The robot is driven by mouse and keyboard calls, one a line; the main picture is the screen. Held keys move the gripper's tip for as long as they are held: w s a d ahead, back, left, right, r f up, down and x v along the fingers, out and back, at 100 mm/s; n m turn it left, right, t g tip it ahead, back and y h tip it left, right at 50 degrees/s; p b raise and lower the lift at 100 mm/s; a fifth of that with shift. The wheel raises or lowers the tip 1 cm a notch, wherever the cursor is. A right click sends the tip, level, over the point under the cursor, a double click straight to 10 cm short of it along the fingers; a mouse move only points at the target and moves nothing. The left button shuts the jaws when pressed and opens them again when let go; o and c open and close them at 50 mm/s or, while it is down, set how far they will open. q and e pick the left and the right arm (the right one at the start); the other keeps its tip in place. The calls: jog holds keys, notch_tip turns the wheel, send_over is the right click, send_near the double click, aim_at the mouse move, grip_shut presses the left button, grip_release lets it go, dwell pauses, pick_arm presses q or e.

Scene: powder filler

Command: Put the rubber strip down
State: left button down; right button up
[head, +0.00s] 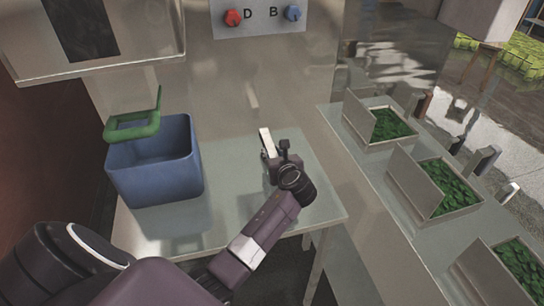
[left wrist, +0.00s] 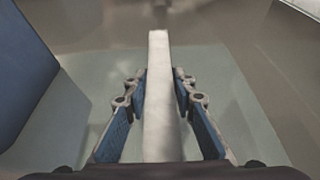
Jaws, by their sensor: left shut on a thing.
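The rubber strip is a pale, straight bar (head: 266,143), gripped in my left gripper (head: 275,160) over the pale table (head: 318,198) in the head view. In the left wrist view the strip (left wrist: 160,90) runs lengthwise between the blue-padded fingers of the left gripper (left wrist: 160,100), its far end pointing away from me. The left gripper is shut on it. I cannot tell whether the strip touches the table. My right gripper is in neither view.
A blue bin (head: 155,177) stands on the table's left part, with a green frame (head: 133,128) at its top. Behind is a metal panel with a red knob (head: 232,18) and a blue knob (head: 293,13). Open boxes of green leaves (head: 452,187) stand at right.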

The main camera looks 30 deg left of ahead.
pick_arm(q)
jog(key=shift+f, duration=0.9)
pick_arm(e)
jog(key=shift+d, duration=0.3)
pick_arm(q)
jog(key=c, duration=1.6)
grip_release()
jog(key=b+v, duration=0.1)
jog(key=v, duration=1.1)
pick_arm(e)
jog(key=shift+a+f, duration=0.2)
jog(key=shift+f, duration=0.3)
